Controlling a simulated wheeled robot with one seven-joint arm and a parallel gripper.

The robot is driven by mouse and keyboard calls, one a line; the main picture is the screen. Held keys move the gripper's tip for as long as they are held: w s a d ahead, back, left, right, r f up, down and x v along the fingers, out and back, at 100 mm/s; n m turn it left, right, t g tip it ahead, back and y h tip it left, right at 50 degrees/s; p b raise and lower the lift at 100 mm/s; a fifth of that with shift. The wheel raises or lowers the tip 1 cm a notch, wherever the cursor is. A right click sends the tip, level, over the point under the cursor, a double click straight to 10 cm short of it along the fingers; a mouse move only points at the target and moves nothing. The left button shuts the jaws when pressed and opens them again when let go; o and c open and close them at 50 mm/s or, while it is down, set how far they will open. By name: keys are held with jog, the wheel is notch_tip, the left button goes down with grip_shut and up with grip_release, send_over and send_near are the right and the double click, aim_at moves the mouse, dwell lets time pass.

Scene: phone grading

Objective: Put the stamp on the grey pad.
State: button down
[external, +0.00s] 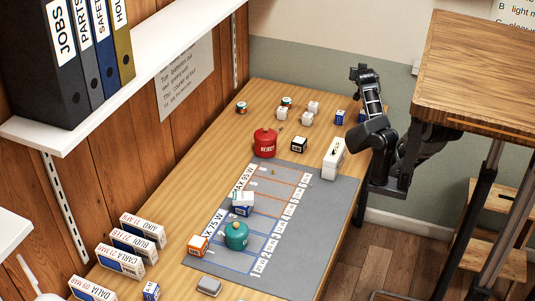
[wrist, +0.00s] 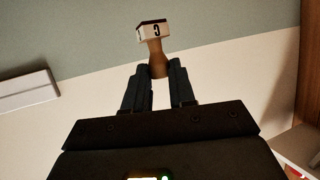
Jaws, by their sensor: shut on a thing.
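My gripper (wrist: 157,72) is shut on a stamp. In the wrist view the stamp has a brown handle (wrist: 157,64) between the fingertips and a pale block (wrist: 154,32) with a dark letter, like a C, at its far end. In the external view my gripper (external: 361,72) is raised above the far right edge of the table; the stamp cannot be made out there. A small grey pad (external: 208,286) lies on the table at the near end, beyond the mat's near edge, far from my gripper.
A large grey mat (external: 300,240) with marked lanes covers the table middle. A red canister (external: 265,141), a teal canister (external: 236,235) and a white box (external: 333,158) stand there. Several small blocks are at the far end. Labelled boxes (external: 125,260) line the left edge.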

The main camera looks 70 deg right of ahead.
jog(key=w+a+n+t+y, duration=0.4)
jog(key=w+a+n+t, duration=0.2)
jog(key=w+a, duration=1.25)
jog(key=w+a+n+t+y+b, duration=0.1)
jog(key=w+a+n+y, duration=0.25)
jog(key=a, duration=0.85)
jog(key=w+a+n+t+y, duration=0.2)
jog(key=w+a, duration=0.3)
jog(key=a, duration=0.7)
jog(key=n+g+y+b, duration=0.1)
jog(key=n+g+y, duration=0.4)
jog(key=n+y, duration=0.85)
send_over(216, 280)
jog(key=shift+f, duration=7.1)
